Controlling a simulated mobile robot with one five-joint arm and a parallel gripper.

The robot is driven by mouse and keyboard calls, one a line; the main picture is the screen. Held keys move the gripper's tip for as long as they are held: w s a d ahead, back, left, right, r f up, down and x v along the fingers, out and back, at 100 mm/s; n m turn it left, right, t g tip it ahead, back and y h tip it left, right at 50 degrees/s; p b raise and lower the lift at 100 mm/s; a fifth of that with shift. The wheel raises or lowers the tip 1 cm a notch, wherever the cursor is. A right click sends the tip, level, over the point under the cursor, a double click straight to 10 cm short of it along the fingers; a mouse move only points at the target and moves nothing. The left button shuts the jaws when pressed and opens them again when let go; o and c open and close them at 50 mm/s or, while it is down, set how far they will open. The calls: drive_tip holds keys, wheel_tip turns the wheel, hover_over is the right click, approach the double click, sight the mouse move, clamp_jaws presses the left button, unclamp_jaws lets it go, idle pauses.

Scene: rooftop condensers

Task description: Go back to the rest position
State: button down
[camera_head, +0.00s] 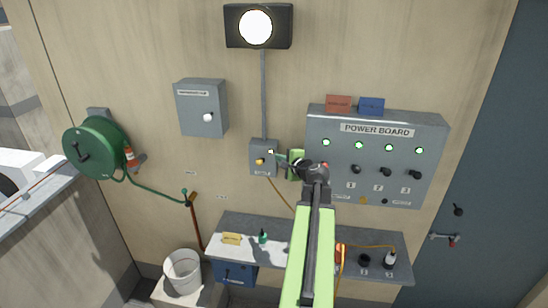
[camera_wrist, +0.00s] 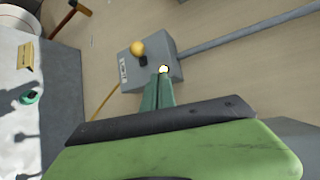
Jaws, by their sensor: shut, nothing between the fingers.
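My gripper (camera_head: 282,159) is shut and empty, at the end of my green and black arm. Its green fingers also show in the wrist view (camera_wrist: 158,92), pointing at a small grey switch box (camera_head: 263,158) on the wall. The box also shows in the wrist view (camera_wrist: 133,66), with a yellow knob and a white round spot near the fingertips. I cannot tell whether the fingertips touch the box. My arm reaches up over the shelf and hides part of the power board's left side.
The power board (camera_head: 430,135) has several green lights lit. A lit lamp (camera_head: 256,27) is above. A grey shelf (camera_head: 325,262) below holds small items. A grey cabinet (camera_head: 202,106), a green hose reel (camera_head: 95,148) and a white bucket (camera_head: 183,271) are to the left.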

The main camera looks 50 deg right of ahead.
drive_tip(key=shift+s+r, duration=0.15)
drive_tip(key=shift+s, duration=0.05)
idle(0.3)
